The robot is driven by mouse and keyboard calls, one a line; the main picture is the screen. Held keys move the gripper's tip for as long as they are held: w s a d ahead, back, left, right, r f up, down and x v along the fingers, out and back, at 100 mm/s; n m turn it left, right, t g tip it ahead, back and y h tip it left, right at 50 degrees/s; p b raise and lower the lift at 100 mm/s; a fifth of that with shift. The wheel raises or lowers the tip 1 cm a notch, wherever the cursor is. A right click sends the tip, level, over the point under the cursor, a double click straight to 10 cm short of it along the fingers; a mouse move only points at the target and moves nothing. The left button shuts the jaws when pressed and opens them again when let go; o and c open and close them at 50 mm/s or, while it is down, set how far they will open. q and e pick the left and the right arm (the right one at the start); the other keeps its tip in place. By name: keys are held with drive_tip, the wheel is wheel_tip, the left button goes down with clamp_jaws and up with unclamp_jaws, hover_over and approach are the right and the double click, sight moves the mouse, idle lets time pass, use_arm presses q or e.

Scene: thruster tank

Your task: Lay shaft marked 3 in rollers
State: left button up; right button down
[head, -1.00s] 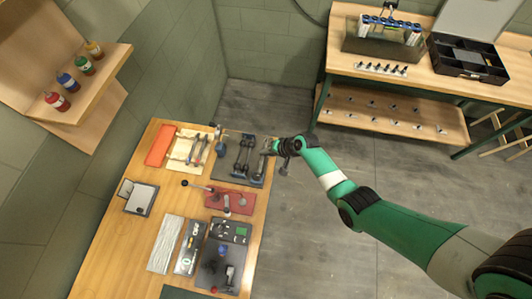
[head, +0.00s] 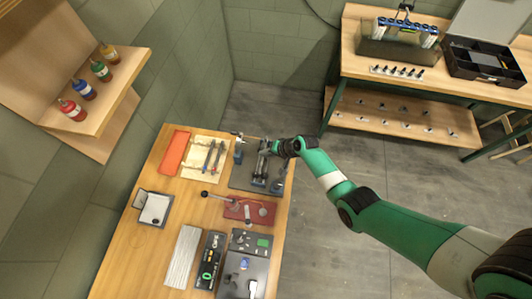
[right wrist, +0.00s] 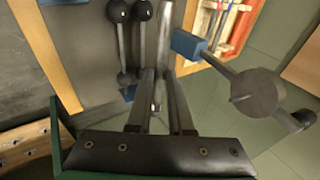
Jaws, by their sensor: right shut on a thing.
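My right gripper (head: 272,152) is over the dark roller plate (head: 240,182) at the back right of the wooden bench. In the right wrist view its two fingers (right wrist: 159,85) are shut on a grey shaft (right wrist: 165,45), partly hidden between them. The number on it cannot be read. Dark rollers with round ends (right wrist: 142,12) lie just beyond the fingers, to their left. I cannot tell whether the shaft touches them. Two more shafts (head: 209,158) lie in the pale wooden tray (head: 196,172). My left gripper is not in view.
A blue post (head: 239,150) stands at the plate's left, and a grey disc on a rod (right wrist: 258,92) is close to the fingers. A red fixture (head: 238,208) is in front. Bottles (head: 85,90) stand on the wall shelf.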

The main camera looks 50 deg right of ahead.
drive_tip(key=shift+f+b, duration=2.85)
drive_tip(key=shift+f, duration=0.4)
drive_tip(key=c, duration=0.7)
unclamp_jaws()
drive_tip(key=shift+c, duration=0.2)
drive_tip(key=p+v, duration=1.1)
drive_tip(key=p, duration=0.2)
drive_tip(key=shift+s+r, duration=0.2)
drive_tip(key=shift+r, duration=0.05)
drive_tip(key=shift+w, duration=0.1)
